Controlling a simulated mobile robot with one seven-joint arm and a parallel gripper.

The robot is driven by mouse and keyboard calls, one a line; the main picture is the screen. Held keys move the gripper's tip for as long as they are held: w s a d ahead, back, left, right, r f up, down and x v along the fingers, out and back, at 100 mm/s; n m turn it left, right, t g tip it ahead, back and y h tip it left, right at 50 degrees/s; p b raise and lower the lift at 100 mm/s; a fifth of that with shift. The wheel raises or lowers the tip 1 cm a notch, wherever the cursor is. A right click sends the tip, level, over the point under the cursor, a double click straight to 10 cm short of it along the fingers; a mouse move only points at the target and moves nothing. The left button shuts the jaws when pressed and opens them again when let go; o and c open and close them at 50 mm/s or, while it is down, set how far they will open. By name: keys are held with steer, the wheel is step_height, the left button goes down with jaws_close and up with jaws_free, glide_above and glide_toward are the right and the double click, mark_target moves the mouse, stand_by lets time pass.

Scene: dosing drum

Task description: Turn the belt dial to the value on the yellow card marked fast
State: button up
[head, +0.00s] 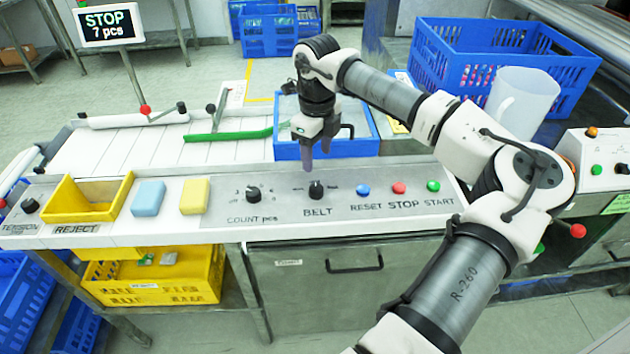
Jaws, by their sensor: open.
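The belt dial (316,189) is a small black knob on the grey control panel, above the printed word BELT. Small marks flank it, too small to read, and I cannot tell its exact setting. My gripper (316,160) points down just above and behind the dial, with its fingers apart and nothing between them. It looks clear of the knob, though the gap is hard to judge. A yellow card (398,126) is partly visible right of the blue tray, largely hidden by my arm. I cannot read any marking on it.
The count dial (253,194) is left of the belt dial. Blue reset (363,190), red stop (398,188) and green start (433,186) buttons are to its right. A blue tray (284,152) stands behind my gripper. A sign (107,22) reads STOP, 7 pcs.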

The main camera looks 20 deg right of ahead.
mark_target(316, 188)
step_height(316, 188, down, 10)
steer(key=shift+f+p, duration=0.1)
steer(key=shift+p, duration=1.1)
steer(key=c, duration=1)
